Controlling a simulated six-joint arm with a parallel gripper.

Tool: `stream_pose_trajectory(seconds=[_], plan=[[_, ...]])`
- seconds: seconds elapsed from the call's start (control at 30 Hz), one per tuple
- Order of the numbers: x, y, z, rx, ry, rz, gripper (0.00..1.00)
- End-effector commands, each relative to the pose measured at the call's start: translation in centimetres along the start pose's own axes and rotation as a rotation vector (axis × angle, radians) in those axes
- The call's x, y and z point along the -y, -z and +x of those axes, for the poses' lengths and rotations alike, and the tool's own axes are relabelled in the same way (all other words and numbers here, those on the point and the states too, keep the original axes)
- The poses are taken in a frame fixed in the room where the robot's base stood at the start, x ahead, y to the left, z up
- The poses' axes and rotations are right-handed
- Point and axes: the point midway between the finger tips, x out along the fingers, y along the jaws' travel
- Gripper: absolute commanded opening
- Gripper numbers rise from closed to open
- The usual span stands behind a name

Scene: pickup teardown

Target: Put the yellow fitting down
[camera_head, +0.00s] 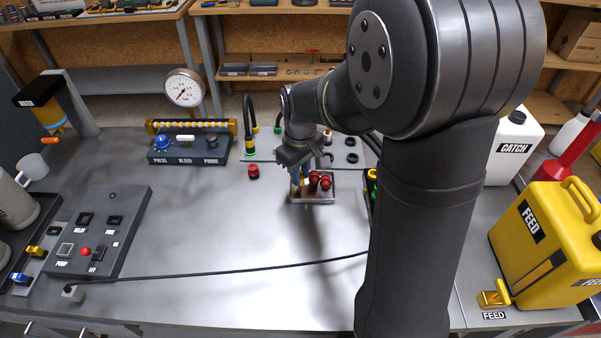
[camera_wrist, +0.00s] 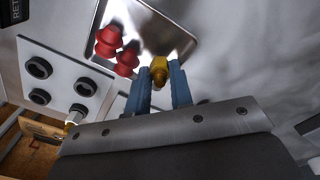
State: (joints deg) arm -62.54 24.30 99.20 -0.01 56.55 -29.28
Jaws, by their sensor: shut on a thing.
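The yellow fitting (camera_wrist: 159,72) is between the two blue fingertips of my gripper (camera_wrist: 158,84) in the wrist view. My gripper is shut on it, over the near edge of a small metal tray (camera_wrist: 166,22). In the head view my gripper (camera_head: 297,178) is at the left part of the tray (camera_head: 318,199). Two red fittings (camera_wrist: 108,38) are at the tray's left side in the wrist view, beside the yellow one. Whether the yellow fitting touches the tray floor cannot be told.
A loose red cap (camera_head: 253,171) lies left of the tray. A plate with dark round ports (camera_wrist: 65,82) is beside the tray. The PRESS/BLEED/PURGE block (camera_head: 189,150) stands behind left. A black cable (camera_head: 220,273) crosses the front. The bench middle is clear.

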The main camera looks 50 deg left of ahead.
Motion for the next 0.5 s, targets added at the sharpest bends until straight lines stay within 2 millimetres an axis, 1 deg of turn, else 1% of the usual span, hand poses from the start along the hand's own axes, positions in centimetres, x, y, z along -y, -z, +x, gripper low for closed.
stream_pose_trajectory(seconds=[0.07,0.37,0.4,0.43,0.5], plan=[[-0.01,-0.01,0.54,0.0,0.0,0.0,0.0],[-0.02,-0.02,0.75,0.0,0.0,0.0,0.0],[-0.02,-0.02,0.82,0.0,0.0,0.0,0.22],[-0.02,-0.01,0.79,-0.001,0.0,0.0,0.28],[-0.02,-0.01,0.78,-0.001,0.0,0.0,0.3]])
